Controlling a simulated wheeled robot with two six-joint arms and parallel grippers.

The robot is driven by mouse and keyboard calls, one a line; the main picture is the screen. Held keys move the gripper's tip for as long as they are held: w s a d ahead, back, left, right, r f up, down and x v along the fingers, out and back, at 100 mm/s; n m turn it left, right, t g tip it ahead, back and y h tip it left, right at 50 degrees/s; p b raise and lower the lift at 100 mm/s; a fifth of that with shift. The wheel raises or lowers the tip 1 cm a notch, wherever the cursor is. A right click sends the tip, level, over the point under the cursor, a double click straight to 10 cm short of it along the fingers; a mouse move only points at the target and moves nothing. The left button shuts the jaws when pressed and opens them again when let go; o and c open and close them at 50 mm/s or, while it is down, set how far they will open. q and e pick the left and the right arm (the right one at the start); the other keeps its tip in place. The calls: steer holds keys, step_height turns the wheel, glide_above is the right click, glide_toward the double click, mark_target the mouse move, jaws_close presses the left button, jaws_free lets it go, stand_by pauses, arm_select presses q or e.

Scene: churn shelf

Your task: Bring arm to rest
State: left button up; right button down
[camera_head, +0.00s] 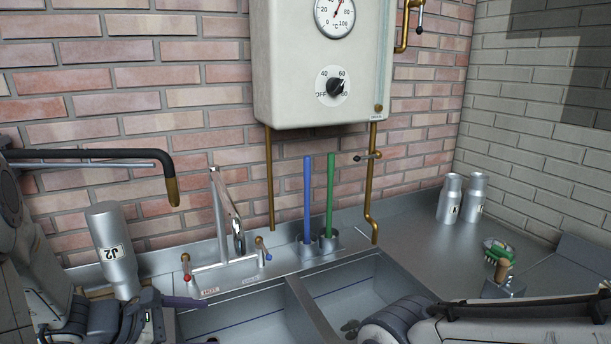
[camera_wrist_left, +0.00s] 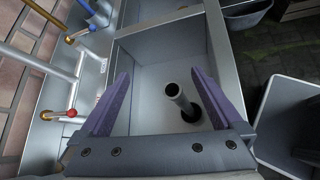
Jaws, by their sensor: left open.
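My left arm (camera_head: 45,270) comes in from the left in the head view. My left gripper (camera_wrist_left: 160,73) is open and empty in the left wrist view, with its two purple fingers apart over a sink basin (camera_wrist_left: 150,60). A grey upright pipe (camera_wrist_left: 178,97) stands in the basin at a dark drain hole, seen between the fingers. In the head view only a purple finger (camera_head: 185,302) shows clearly, near the front left of the sink. My right arm (camera_head: 450,325) lies across the bottom right; its gripper is not seen.
A mixer tap (camera_head: 225,230) stands behind the double sink. Blue (camera_head: 307,195) and green (camera_head: 330,190) handles stand upright beside it. A bottle marked J2 (camera_head: 115,250) is left; two bottles (camera_head: 449,198) and a brush (camera_head: 499,255) are right. A boiler (camera_head: 325,70) hangs above.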

arm_select(q)
steer(key=s+d+r+m+g, duration=0.1)
steer(key=s+d+m+g, duration=0.65)
steer(key=d+m, duration=0.5)
steer(key=s+d+r+m+y+p, duration=0.1)
steer(key=s+d+m+y, duration=0.2)
steer(key=s+m, duration=0.3)
steer(key=s+d+r+m+y+p, duration=0.1)
steer(key=s+d+m+y, duration=0.2)
steer(key=s+m, duration=0.3)
steer(key=m+y, duration=0.1)
steer(key=m, duration=0.4)
steer(key=shift+s+d, duration=0.15)
steer(key=shift+s, duration=0.05)
steer(key=shift+r+m, duration=0.1)
steer(key=shift+m, duration=0.15)
